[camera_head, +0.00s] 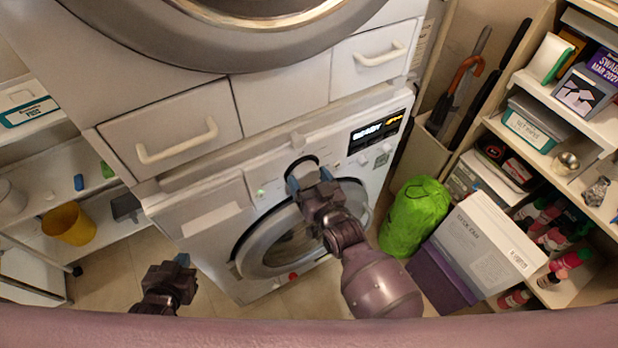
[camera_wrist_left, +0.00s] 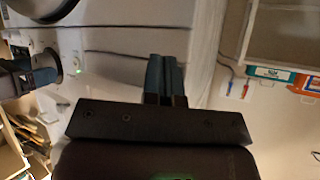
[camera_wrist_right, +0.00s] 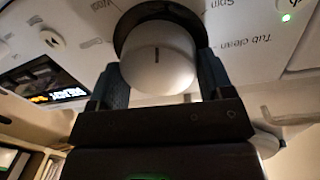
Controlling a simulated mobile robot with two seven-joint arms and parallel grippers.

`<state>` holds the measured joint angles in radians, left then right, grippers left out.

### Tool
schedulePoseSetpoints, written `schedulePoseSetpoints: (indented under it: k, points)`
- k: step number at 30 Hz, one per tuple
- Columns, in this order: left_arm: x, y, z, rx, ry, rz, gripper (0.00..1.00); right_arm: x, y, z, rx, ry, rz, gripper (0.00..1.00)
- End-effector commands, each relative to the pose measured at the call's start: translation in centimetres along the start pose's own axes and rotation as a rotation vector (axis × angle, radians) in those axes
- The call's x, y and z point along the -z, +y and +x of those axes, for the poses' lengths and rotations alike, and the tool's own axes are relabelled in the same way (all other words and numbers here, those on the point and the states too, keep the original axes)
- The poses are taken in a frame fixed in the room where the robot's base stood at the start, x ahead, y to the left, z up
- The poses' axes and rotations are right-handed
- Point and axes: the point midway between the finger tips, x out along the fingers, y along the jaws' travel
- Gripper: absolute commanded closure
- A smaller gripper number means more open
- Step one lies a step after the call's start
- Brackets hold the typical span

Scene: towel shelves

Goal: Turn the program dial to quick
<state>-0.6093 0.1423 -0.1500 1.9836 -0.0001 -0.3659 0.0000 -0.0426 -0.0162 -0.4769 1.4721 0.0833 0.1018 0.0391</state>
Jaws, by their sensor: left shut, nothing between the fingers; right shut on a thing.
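The washing machine (camera_head: 215,215) stands under a drawer unit, with a round door in its front. Its program dial (camera_wrist_right: 158,62) is a white round knob with a dark pointer line, set in a dark ring. My right gripper (camera_wrist_right: 160,85) is shut on the dial, one finger on each side. In the head view the right gripper (camera_head: 308,178) covers most of the dial. "Spin" and "Tub clean" show beside it; I cannot read a "quick" label. The display (camera_head: 377,130) reads "READY". My left gripper (camera_head: 183,262) is shut and empty, low in front of the machine's left side.
A green bag (camera_head: 414,217) and a white box (camera_head: 487,245) stand right of the machine. Shelves with bottles and bins line the right side. A yellow bucket (camera_head: 69,224) sits on the left shelf. White drawer handles (camera_head: 178,143) stick out above the dial.

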Motion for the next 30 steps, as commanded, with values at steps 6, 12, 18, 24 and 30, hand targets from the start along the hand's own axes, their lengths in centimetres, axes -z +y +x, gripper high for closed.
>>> schedulePoseSetpoints:
  k: [6, 12, 18, 24, 30]
  points:
    - [0.2, 0.0, 0.1, -0.001, 0.004, 0.0, 1.0, -0.1, 0.0, 0.0, 0.0, -0.001, -0.001, 0.5]
    - [0.4, 0.0, 0.2, -0.001, 0.007, 0.0, 1.0, -0.1, 0.0, 0.0, 0.0, -0.001, -0.002, 0.01]
    - [0.5, 0.1, 0.2, -0.001, 0.009, 0.001, 1.0, 0.0, 0.0, 0.0, 0.0, -0.001, -0.002, 0.01]
    - [0.5, 0.1, 0.2, -0.001, 0.009, 0.001, 1.0, -0.1, 0.1, -0.8, 0.0, -0.002, -0.003, 0.01]
    - [0.5, 0.1, 0.2, -0.001, 0.009, 0.001, 1.0, -0.1, 0.1, -3.9, -0.001, -0.003, -0.003, 0.01]
